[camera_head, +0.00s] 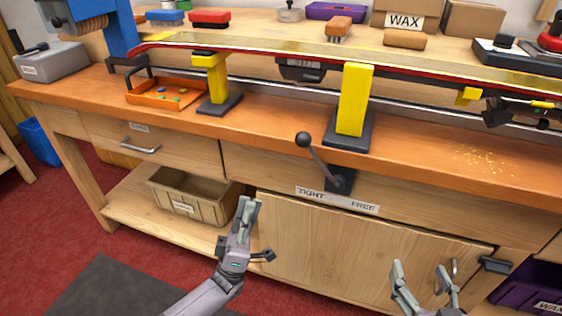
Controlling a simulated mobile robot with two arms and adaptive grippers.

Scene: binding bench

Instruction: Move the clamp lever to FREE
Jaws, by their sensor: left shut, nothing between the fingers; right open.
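The clamp lever (318,163) is a dark rod with a black ball knob, pivoting on a black bracket (341,181) on the bench front. It leans up and to the left, toward the TIGHT side of the label strip (337,200), which reads TIGHT on the left and FREE on the right. My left gripper (246,208) is shut and empty, below and left of the lever, apart from it. My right gripper (422,272) is open and empty at the bottom right, in front of the cabinet doors, well below the lever.
A long ski (420,72) lies across yellow supports (354,98) on the orange bench top (275,118). An orange tray (165,95) sits at the left. Space around the lever is clear.

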